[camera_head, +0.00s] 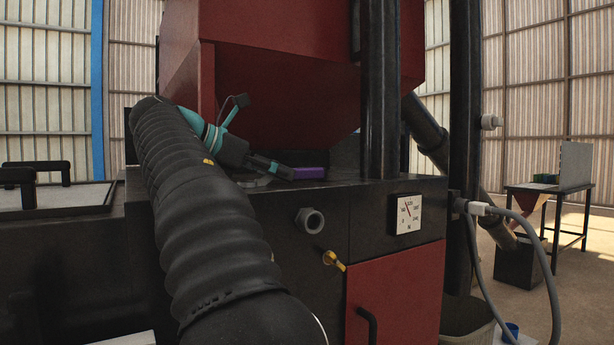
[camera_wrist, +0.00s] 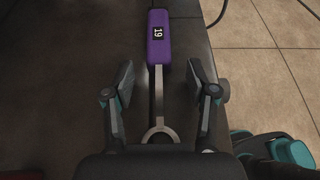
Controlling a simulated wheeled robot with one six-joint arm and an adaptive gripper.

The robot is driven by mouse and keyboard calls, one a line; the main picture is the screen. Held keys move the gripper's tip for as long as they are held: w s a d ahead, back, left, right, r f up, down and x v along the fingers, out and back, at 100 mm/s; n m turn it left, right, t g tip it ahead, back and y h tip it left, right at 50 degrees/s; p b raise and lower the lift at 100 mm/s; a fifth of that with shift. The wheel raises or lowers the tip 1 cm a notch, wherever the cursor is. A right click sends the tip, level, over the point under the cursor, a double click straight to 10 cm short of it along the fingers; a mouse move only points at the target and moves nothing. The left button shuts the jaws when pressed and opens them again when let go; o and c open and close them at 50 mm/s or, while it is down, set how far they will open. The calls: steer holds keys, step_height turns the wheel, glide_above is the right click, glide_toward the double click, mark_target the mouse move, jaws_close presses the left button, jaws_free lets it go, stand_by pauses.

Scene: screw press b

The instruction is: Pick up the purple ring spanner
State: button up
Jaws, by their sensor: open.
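The ring spanner has a purple handle (camera_wrist: 158,40) marked 19, a grey shank and a grey ring end. It lies on the dark top of the press cabinet (camera_wrist: 80,45). In the wrist view my gripper (camera_wrist: 163,80) is open, with one finger on each side of the shank and a gap to it on both sides. The ring end is nearest the palm, and its lower part is hidden by the gripper body. In the head view the purple handle (camera_head: 309,172) shows just beyond my gripper (camera_head: 290,171), near the cabinet's front edge.
The red hopper (camera_head: 290,90) hangs above the cabinet top, and a dark column (camera_head: 380,90) stands right of the spanner. A gauge (camera_head: 409,214), a hex nut (camera_head: 310,220) and a yellow key (camera_head: 334,260) are on the cabinet front. A grey hose (camera_head: 550,270) hangs at right.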

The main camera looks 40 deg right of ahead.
steer(key=shift+d+f, duration=0.2)
steer(key=shift+d, duration=0.2)
steer(key=shift+s, duration=0.1)
steer(key=shift+d, duration=0.1)
jaws_close()
steer(key=shift+r, duration=0.15)
steer(key=shift+r, duration=1.8)
steer(key=s+r, duration=0.7)
steer(key=s, duration=0.4)
steer(key=shift+s, duration=0.35)
